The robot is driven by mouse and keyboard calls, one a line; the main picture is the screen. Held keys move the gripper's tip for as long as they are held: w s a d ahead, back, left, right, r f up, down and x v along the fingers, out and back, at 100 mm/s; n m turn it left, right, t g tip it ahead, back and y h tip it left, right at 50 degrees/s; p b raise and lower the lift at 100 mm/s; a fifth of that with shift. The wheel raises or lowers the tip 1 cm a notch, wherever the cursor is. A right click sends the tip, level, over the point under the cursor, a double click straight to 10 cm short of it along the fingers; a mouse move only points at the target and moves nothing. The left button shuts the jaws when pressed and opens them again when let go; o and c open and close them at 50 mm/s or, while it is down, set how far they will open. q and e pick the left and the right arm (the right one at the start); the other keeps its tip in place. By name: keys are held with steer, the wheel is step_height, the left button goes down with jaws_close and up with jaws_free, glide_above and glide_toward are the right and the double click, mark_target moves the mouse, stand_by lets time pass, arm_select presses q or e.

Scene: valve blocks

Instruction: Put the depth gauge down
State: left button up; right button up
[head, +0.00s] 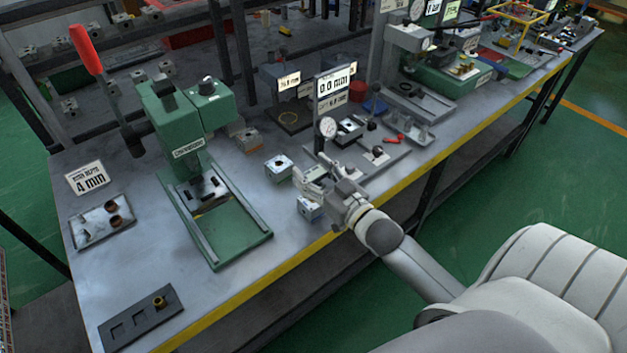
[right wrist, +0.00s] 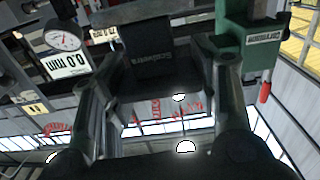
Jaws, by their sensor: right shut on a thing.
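My right gripper (head: 312,184) is over the front part of the bench, just above a small pale block with a blue side (head: 309,208). In the right wrist view its two fingers (right wrist: 160,85) stand on either side of a dark, flat body with pale lettering, which looks like the depth gauge (right wrist: 150,62). The gripper is shut on it. In the head view the gauge is mostly hidden by the gripper, and I cannot tell whether it touches the block or bench. My left gripper is not in view.
A dial indicator (head: 327,128) stands behind the gripper under a 0.0 mm sign (head: 334,82). Another block (head: 279,167) lies to the left, near the green press (head: 187,140). A dark slotted plate (head: 140,318) lies at the front left. Bare bench (head: 130,255) shows between.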

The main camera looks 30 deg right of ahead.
mark_target(319, 184)
steer(key=f, duration=0.2)
steer(key=w+p, duration=0.1)
steer(key=shift+d+f, duration=0.3)
steer(key=shift+f, duration=0.35)
steer(key=shift+s+f, duration=0.1)
steer(key=shift+f, duration=0.1)
steer(key=shift+f, duration=0.2)
steer(key=o, duration=1.1)
